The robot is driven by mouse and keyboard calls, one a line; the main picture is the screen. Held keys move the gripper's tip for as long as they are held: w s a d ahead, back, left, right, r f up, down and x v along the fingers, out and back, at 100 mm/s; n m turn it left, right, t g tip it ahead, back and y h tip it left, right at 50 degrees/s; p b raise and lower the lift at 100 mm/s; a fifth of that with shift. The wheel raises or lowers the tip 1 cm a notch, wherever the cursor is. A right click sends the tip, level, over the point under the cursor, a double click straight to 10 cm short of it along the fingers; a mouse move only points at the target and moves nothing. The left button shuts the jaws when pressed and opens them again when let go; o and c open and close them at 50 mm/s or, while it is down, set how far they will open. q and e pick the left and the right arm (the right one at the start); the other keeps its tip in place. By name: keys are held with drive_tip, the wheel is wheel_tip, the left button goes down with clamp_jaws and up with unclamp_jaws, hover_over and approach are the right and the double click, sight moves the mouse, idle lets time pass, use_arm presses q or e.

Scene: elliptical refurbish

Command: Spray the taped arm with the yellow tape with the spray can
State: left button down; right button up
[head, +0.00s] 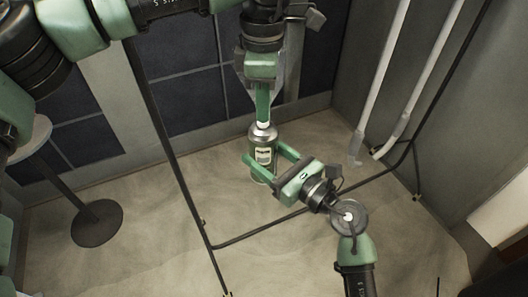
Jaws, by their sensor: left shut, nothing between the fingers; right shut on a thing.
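The spray can (264,139) is upright, with a silver top, pale cap and printed label. My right gripper (262,155) comes from the lower right and is shut around the can's body, one finger on each side. My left gripper (263,108) points down from above, shut with nothing between its fingers. Its fingertips are right at the can's cap; I cannot tell whether they touch it.
A round black stand base (97,223) is on the floor at left. White pipes (381,80) run down the wall at right. Black rods cross the floor behind and beside my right arm. The pale floor (270,265) is open at the lower middle.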

use_arm(q)
drive_tip(key=shift+f, duration=0.25)
use_arm(e)
drive_tip(key=shift+r, duration=0.3)
use_arm(q)
drive_tip(key=shift+r, duration=2.6)
use_arm(e)
drive_tip(key=shift+f, duration=0.15)
use_arm(q)
drive_tip(key=shift+r, duration=0.5)
wheel_tip(320, 180, up, 11)
